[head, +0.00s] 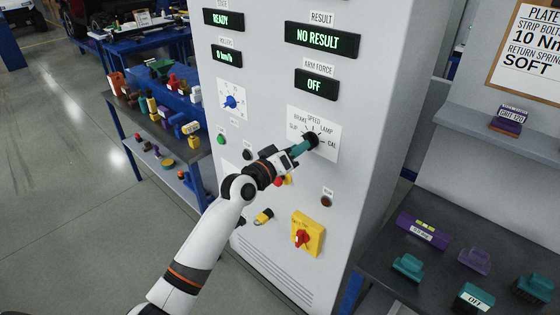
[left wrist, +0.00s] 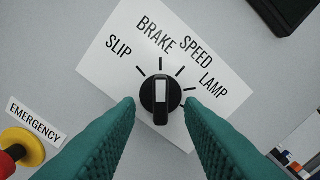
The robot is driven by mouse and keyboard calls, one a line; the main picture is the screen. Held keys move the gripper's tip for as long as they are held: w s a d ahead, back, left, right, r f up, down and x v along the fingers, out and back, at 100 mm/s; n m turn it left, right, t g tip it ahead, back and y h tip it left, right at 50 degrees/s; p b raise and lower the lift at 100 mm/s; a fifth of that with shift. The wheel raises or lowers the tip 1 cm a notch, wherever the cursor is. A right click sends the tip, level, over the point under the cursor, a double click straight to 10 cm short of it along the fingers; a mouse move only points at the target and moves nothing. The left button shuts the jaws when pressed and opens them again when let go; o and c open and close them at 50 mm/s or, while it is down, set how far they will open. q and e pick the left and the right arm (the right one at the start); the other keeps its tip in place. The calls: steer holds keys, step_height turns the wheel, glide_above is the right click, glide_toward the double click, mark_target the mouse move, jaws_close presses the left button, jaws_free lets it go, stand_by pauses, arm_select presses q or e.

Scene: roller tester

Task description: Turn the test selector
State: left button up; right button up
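The test selector is a black round knob (head: 311,140) on a white plate (head: 328,150) with the labels SLIP, BRAKE, SPEED, LAMP and CAL. In the left wrist view the knob (left wrist: 161,96) has a white bar lying up-down, in line with the tick nearest BRAKE. My left gripper (head: 303,148) is at the knob. Its two teal fingers are apart, one tip on each side of the knob (left wrist: 160,108), with small gaps showing. The right finger hides the CAL label in the wrist view. My right gripper is not in view.
A blue-pointer dial (head: 231,102) is at the left of the cabinet. Below the selector are a yellow plate with a red switch (head: 302,238) and a padlock (head: 263,217). The right bench (head: 390,270) holds several teal and purple parts. The left bench is cluttered.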

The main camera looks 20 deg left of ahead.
arm_select(q)
steer(key=b+v, duration=0.1)
steer(key=v, duration=0.9)
steer(key=shift+b, duration=0.3)
step_height(320, 180, down, 21)
steer(key=a+g+y, duration=0.3)
steer(key=g, duration=0.1)
steer(key=s+f+g+y, duration=0.1)
steer(key=s+f+g, duration=0.1)
steer(key=s+f, duration=0.65)
steer(key=s+f+g+y, duration=0.1)
steer(key=s+f+g, duration=0.15)
steer(key=f, duration=1.15)
steer(key=s+d+f+m+g, duration=0.1)
steer(key=s+f+m+g, duration=0.2)
steer(key=s+f, duration=1.1)
steer(key=s+d+f+m+g, duration=0.1)
steer(key=s+f, duration=0.1)
steer(key=s, duration=0.6)
steer(key=s+d+f+m+g, duration=0.1)
steer(key=s+f+g, duration=0.1)
steer(key=s, duration=0.6)
steer(key=s+f+m+g+y, duration=0.1)
steer(key=s+f, duration=0.1)
steer(key=s, duration=0.5)
steer(key=shift+s+d+f+m, duration=0.3)
steer(key=shift+s+d+f, duration=0.05)
steer(key=shift+s+d, duration=0.05)
